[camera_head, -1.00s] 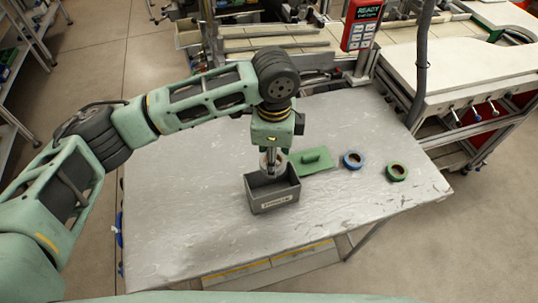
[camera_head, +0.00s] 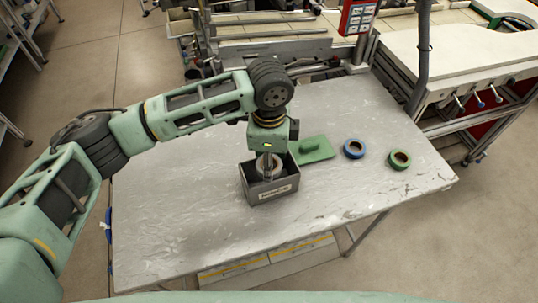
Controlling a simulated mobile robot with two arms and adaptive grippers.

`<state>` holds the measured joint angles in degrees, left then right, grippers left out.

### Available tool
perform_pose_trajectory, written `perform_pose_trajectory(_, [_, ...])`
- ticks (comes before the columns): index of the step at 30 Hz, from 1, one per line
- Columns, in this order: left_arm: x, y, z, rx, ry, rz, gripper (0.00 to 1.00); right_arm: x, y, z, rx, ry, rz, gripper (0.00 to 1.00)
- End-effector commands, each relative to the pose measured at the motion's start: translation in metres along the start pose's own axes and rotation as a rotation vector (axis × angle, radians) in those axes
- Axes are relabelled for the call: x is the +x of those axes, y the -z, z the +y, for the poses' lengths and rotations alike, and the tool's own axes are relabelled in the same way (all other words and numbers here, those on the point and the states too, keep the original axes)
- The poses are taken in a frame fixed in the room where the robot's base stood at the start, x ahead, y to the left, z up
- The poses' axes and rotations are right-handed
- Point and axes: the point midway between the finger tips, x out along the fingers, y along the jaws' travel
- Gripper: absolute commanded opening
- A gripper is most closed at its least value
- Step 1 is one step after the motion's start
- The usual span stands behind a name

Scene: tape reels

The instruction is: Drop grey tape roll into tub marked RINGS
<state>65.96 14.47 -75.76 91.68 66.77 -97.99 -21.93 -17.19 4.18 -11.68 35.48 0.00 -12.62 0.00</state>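The grey tape roll (camera_head: 275,170) shows pale, within the opening of the dark grey tub (camera_head: 272,193), partly hidden by my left gripper. The tub has a white label on its front wall, too small to read surely. My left gripper (camera_head: 267,175) points straight down over the tub, and its fingers appear shut on the roll's rim. Whether the roll touches the tub floor cannot be seen. My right gripper is not in view.
A green lid-like plate with a handle (camera_head: 313,150) lies right behind the tub. A blue tape roll (camera_head: 345,150) and a green tape roll (camera_head: 390,161) lie further right on the grey table (camera_head: 180,225). The table's front and left are clear.

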Motion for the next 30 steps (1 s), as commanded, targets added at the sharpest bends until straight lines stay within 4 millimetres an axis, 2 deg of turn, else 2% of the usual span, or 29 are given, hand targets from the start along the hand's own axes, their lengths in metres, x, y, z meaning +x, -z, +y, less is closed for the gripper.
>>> perform_pose_trajectory(11, [0.0065,0.0002,0.0007,0.000,-0.002,-0.001,0.22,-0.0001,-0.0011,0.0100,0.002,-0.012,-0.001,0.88])
perform_pose_trajectory(12, [0.0068,0.0002,0.0008,0.000,-0.002,-0.001,0.49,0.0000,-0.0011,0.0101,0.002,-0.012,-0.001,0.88])
perform_pose_trajectory(19, [0.0069,0.0001,0.0009,0.000,-0.003,-0.001,0.69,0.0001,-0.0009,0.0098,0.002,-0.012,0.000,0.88])
perform_pose_trajectory(30, [0.0011,0.0004,-0.0003,0.000,0.001,0.000,0.69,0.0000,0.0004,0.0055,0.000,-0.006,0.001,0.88])
